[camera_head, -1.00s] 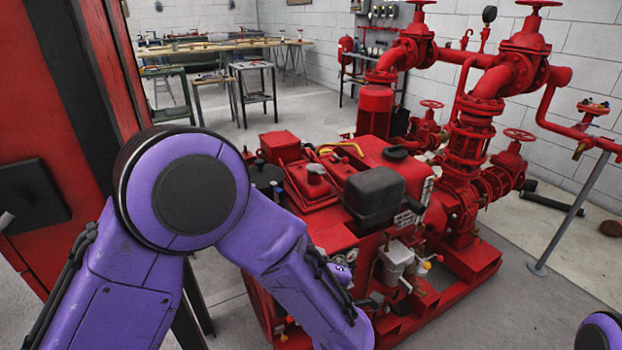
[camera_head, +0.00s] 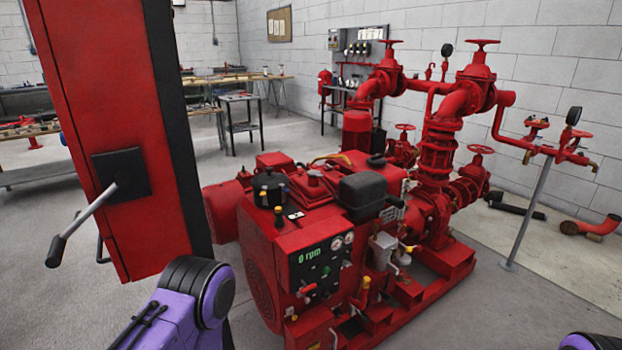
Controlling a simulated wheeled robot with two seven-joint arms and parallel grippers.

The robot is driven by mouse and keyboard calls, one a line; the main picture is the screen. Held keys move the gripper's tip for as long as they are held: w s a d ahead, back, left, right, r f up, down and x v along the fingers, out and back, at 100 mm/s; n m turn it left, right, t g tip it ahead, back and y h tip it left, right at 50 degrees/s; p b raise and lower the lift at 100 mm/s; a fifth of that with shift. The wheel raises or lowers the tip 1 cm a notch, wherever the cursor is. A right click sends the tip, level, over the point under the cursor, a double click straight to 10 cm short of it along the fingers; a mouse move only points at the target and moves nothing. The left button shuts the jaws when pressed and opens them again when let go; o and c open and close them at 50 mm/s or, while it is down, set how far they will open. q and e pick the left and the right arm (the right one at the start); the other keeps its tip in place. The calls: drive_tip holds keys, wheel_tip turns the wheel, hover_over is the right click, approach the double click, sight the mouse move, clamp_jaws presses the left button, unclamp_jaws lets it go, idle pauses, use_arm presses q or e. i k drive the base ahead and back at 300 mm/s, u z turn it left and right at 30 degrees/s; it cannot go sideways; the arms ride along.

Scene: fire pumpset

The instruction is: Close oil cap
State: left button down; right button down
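The red pumpset engine (camera_head: 300,225) stands in the middle. On its top are a small red round cap (camera_head: 313,178), a black round cap (camera_head: 376,160) on the red housing behind, and a black box-shaped part (camera_head: 372,194). A yellow-topped filler or dipstick (camera_head: 365,284) stands low at the front. I cannot tell which of these is the oil cap, or whether it is open. Purple links of my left arm show at the lower left and a sliver of my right arm at the bottom right. Both grippers are outside the picture.
A red cabinet (camera_head: 115,130) with a lever handle (camera_head: 80,225) stands close on the left. A control panel (camera_head: 320,262) reading 0 rpm faces front. Red pipes and valves (camera_head: 440,140) rise behind the engine. A pipe stand (camera_head: 530,215) is at right. Floor in front right is clear.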

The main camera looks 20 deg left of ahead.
sight(311, 172)
drive_tip(key=z, duration=0.5)
drive_tip(key=i, duration=1.05)
drive_tip(key=u, duration=0.5)
